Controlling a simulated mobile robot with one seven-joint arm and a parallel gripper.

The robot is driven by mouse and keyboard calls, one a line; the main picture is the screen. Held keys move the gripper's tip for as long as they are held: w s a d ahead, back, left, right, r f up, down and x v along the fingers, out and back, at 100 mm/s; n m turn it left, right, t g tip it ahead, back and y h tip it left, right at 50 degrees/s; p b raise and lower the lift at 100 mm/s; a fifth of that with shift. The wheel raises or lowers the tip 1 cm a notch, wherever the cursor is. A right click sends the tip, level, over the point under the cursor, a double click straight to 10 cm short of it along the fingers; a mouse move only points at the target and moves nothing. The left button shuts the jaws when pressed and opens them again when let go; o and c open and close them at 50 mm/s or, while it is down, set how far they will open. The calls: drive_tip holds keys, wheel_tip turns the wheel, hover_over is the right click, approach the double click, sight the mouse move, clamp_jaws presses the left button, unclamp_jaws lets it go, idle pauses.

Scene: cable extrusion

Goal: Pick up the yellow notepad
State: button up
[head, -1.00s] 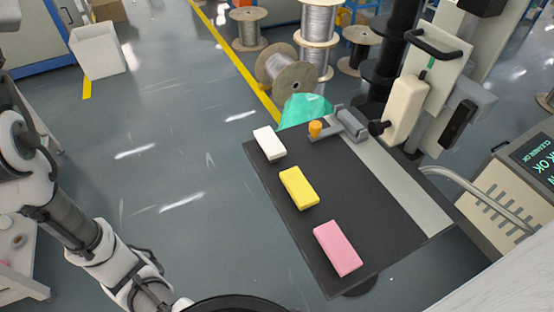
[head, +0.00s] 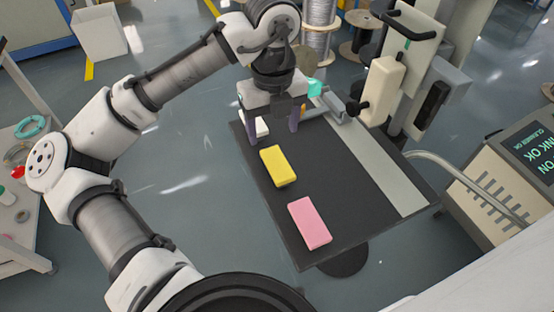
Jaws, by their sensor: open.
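A pink notepad (head: 310,222) lies nearer me on the same table. A white notepad (head: 262,127) lies at the far left end, partly hidden behind my gripper. My gripper (head: 273,137) is open and empty, pointing down over the far end of the table by the white notepad, just beyond the yellow one. How high its fingertips are above the table is hard to tell.
A grey clamp-like fixture (head: 340,106) stands at the table's far end, and a machine head (head: 385,90) rises at the right. A control box with a screen (head: 515,165) is farther right. Cable spools stand behind. The table's near right part is clear.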

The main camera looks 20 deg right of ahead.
hover_over(277, 163)
drive_tip(key=f, duration=0.5)
drive_tip(key=shift+a, duration=0.3)
drive_tip(key=shift+d+f+p, duration=0.2)
drive_tip(key=shift+f+p, duration=0.25)
drive_tip(key=shift+f, duration=0.85)
drive_tip(key=shift+d+f+p, duration=0.15)
drive_tip(key=shift+f+p, duration=0.25)
drive_tip(key=shift+f, duration=0.9)
drive_tip(key=c, duration=1.1)
drive_tip(key=shift+o, duration=0.2)
drive_tip(key=shift+r, duration=0.15)
